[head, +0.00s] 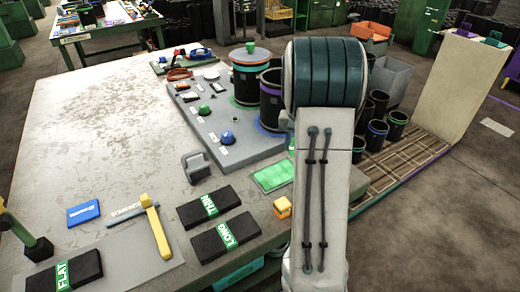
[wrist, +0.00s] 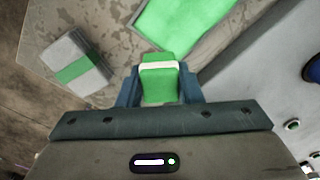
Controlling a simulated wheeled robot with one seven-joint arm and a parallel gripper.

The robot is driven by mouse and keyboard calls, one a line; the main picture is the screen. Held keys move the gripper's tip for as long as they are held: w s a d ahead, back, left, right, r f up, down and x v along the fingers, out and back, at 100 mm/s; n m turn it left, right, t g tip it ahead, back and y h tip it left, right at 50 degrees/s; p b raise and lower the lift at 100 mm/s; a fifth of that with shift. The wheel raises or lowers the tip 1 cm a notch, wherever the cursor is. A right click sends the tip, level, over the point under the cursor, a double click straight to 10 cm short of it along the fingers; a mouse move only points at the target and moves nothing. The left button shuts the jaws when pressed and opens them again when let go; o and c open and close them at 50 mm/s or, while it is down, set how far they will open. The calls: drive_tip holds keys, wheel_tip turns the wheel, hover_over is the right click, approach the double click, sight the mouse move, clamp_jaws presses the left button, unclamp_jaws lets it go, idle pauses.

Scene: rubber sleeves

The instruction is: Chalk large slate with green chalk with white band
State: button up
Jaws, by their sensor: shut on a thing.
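My gripper (wrist: 160,76) is shut on a green chalk (wrist: 160,91) with a white band across it, in the wrist view. The chalk sits between the two blue-grey fingers. A flat rectangle with a bright green face and a pale rim (wrist: 185,22) lies just beyond the chalk. It also shows in the head view (head: 273,176), on the table left of my arm. I cannot tell for sure whether it is the large slate, or whether the chalk touches it. In the head view my arm hides the gripper.
A grey block with a green band (wrist: 75,65) lies near the table edge in the wrist view. A grey board (head: 215,135) with several small items and dark pots stands behind. Black THIN (head: 205,206) and LONG (head: 224,238) blocks lie in front. An orange block (head: 283,207) sits near the edge.

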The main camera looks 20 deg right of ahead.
drive_tip(key=shift+r+p, duration=1.05)
drive_tip(key=shift+r, duration=0.7)
